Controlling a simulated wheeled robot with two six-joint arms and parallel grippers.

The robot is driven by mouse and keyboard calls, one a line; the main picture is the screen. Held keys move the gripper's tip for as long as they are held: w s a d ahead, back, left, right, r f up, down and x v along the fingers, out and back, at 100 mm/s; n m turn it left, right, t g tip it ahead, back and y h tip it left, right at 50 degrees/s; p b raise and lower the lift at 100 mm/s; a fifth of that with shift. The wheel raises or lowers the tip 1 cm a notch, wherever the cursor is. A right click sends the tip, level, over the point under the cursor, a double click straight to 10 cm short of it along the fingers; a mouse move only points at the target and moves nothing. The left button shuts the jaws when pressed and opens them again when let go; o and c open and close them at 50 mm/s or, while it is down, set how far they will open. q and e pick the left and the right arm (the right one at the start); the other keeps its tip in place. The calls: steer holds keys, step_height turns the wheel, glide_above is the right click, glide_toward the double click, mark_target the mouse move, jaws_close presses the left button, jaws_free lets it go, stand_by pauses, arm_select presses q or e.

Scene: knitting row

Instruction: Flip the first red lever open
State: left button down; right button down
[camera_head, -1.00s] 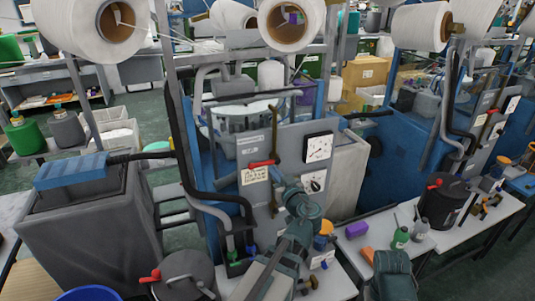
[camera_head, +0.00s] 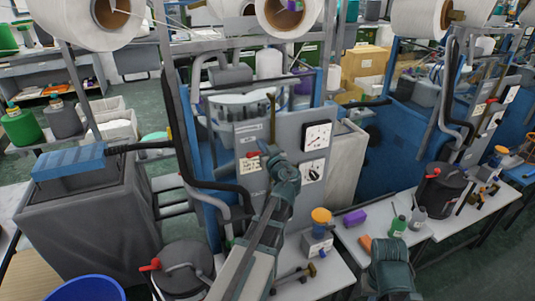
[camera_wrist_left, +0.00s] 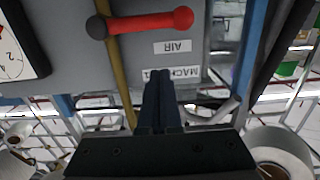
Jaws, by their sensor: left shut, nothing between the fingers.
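A red lever (camera_head: 252,154) sits on the grey panel of the nearest machine, above a white label. It lies about level, partly hidden by my left gripper in the head view. In the left wrist view, the red lever (camera_wrist_left: 150,22) runs from a dark pivot across the brass pipe to a rounded red end. My left gripper (camera_head: 264,147) is at the panel beside the lever. In the wrist view its shut fingers (camera_wrist_left: 160,88) are empty and apart from the lever in the picture. Part of my right arm shows at the lower right; its fingers cannot be made out.
The brass pipe (camera_head: 272,120) runs down the panel (camera_head: 290,150), left of a gauge (camera_head: 317,136) and a dial. A black hose curves at the left. Bottles, a purple block (camera_head: 354,218) and tools lie on the white table. Thread cones hang above.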

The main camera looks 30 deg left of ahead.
arm_select(q)
steer(key=f+b, duration=0.4)
steer(key=shift+w+a, duration=0.35)
steer(key=shift+a, duration=0.05)
steer(key=shift+f+n, duration=0.2)
steer(key=shift+n, duration=0.1)
